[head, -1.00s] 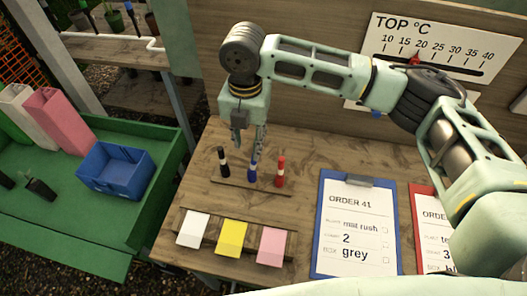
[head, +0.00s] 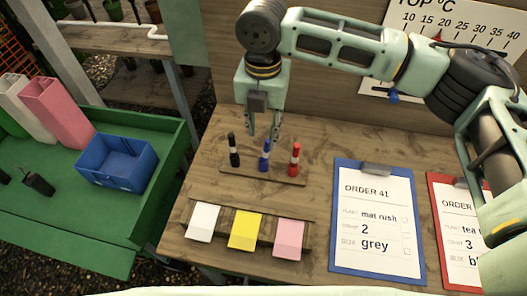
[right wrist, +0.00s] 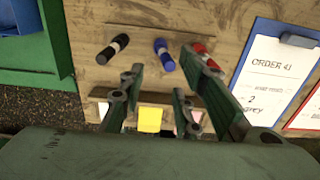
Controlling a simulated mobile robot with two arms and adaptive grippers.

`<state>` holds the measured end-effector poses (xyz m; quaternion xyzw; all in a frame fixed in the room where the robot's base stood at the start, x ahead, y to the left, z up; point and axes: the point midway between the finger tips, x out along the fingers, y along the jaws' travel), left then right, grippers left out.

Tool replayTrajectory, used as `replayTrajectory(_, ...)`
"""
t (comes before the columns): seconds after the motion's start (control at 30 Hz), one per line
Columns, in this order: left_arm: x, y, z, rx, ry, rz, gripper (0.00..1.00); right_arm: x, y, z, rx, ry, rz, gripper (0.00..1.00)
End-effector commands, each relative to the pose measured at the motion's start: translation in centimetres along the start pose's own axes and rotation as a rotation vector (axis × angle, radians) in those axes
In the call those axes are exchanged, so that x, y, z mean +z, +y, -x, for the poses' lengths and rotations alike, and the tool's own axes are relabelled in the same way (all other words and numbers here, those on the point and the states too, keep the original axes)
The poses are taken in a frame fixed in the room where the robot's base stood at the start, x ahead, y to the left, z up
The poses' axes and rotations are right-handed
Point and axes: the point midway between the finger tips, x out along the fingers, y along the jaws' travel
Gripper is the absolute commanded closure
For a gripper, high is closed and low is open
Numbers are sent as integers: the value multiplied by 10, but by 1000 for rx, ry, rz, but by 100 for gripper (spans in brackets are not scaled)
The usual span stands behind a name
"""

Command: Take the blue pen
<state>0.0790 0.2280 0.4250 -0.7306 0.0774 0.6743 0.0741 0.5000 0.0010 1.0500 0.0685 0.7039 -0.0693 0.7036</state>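The blue pen (head: 264,158) stands upright in the middle of a wooden rack (head: 250,174), between a black pen (head: 234,152) and a red pen (head: 295,160). My right gripper (head: 263,134) points down over the blue pen's top in the head view. Its two fingers are apart, with nothing held. In the right wrist view the blue pen (right wrist: 164,56) shows between the open fingers of the gripper (right wrist: 163,64); the red pen (right wrist: 207,58) is partly behind the right finger. I cannot tell whether the fingertips reach the pen's height. My left gripper is not in view.
White (head: 202,221), yellow (head: 247,230) and pink (head: 289,238) cards lie in front of the rack. Order clipboards, one blue (head: 340,262) and one red (head: 440,200), lie to the right. A green tray (head: 110,262) with a blue crate (head: 112,178) stands left.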

Motion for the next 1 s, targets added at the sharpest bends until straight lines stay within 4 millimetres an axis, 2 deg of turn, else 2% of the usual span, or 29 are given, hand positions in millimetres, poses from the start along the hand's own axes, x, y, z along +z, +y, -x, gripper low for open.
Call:
replayTrajectory(0.03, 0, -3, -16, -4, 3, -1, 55, 1, 0, -14, 0, -2, -1, 70)
replayTrajectory(0.17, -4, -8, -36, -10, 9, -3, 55, 0, 0, -30, 0, -2, -1, 70)
replayTrajectory(0.43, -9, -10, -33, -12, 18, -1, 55, 1, 0, -49, 0, 0, -1, 70)
replayTrajectory(0.73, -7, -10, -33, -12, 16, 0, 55, 1, 0, -52, 0, -1, -1, 70)
replayTrajectory(1.0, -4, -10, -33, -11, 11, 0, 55, 1, 0, -52, 0, -1, -1, 81)
